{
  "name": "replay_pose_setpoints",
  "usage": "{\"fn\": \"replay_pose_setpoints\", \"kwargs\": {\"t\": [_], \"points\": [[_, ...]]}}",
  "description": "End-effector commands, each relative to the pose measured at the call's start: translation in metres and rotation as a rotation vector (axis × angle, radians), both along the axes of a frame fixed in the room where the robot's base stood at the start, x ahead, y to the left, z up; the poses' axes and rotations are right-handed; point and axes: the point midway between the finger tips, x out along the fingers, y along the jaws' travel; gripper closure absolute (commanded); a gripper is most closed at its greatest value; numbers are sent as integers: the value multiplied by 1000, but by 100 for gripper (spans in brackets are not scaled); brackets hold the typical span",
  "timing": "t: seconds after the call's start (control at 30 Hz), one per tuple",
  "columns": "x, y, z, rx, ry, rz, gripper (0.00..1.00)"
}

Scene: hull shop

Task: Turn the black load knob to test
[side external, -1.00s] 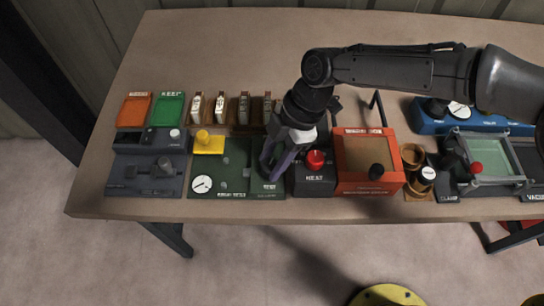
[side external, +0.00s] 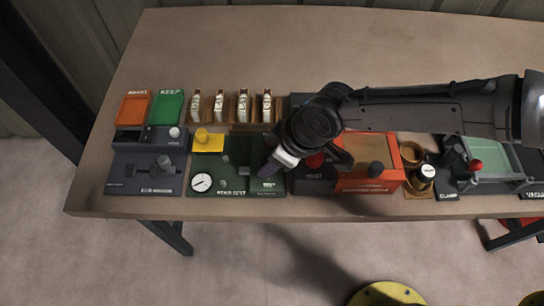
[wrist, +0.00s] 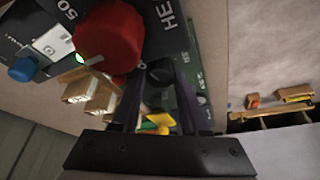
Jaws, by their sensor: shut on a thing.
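The green bend test unit (side external: 230,184) sits at the front of the bench, with a white dial (side external: 201,182) at its left end and a yellow block (side external: 208,142) behind. My gripper (side external: 267,171) is low over the unit's right end. In the wrist view my gripper (wrist: 158,90) is shut on the black load knob (wrist: 160,73), whose dark round top shows between the fingers. In the side view my gripper and wrist hide the knob. Its pointer and the test mark cannot be made out.
A black heat box with a red knob (wrist: 108,38) stands close on the right of the green unit. An orange box (side external: 370,185) is beyond it. A dark grey device (side external: 145,175) is on the left. Wooden holders with pale pieces (side external: 219,106) stand behind. The back of the bench is clear.

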Motion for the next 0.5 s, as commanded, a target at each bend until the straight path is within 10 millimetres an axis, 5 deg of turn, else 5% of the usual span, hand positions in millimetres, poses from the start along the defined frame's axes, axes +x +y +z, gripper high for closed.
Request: {"fn": "replay_pose_setpoints", "kwargs": {"t": [0.5], "points": [[-2, 2, 1, -2, -1, -488, 100]]}}
